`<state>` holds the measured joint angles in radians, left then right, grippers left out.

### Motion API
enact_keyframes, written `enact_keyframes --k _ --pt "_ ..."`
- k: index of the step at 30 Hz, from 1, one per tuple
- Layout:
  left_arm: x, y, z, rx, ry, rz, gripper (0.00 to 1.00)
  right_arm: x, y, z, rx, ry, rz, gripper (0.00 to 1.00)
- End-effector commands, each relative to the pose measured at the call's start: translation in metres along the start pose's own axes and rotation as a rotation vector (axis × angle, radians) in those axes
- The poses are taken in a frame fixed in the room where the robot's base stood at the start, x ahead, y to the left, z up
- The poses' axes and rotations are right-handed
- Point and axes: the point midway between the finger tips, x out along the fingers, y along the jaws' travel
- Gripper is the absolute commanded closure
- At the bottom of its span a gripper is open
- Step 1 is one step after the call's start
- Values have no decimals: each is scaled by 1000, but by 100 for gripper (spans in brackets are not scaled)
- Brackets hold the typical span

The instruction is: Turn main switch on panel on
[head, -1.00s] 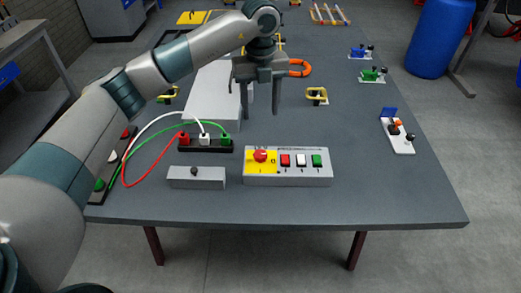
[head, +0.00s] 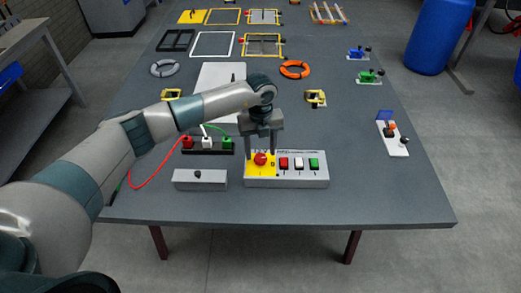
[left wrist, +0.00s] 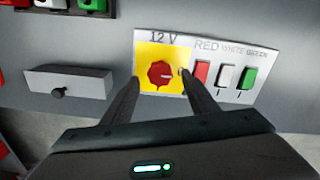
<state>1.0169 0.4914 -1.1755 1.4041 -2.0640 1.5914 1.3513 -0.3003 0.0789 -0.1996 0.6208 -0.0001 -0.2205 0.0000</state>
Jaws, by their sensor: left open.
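The switch panel (head: 310,183) is a light grey box near the table's front edge. Its main switch, a red knob (head: 260,159), sits on a yellow square at the panel's left end under a "12 V" label. The knob also shows in the left wrist view (left wrist: 161,74). My left gripper (head: 262,148) is open and points down over the yellow square. In the left wrist view its fingertips (left wrist: 160,79) stand on either side of the knob, apart from it as far as I can tell. My right gripper is not in view.
Red, white and green rocker switches (head: 299,163) sit to the knob's right. A grey box with a small dark knob (head: 199,180) stands left of the panel. Behind it is a socket strip (head: 208,146) with cables. The table right of the panel is clear.

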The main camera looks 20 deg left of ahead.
Motion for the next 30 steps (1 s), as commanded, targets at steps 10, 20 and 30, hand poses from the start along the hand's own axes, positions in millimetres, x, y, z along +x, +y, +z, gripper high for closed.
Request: enact_keyframes --k 10,20,30 --pt "24 0 0 -1 -1 0 47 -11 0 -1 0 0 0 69" --pt "25 0 0 0 -1 0 61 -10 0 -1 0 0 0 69" --pt "26 0 0 5 0 0 88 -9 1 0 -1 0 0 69"
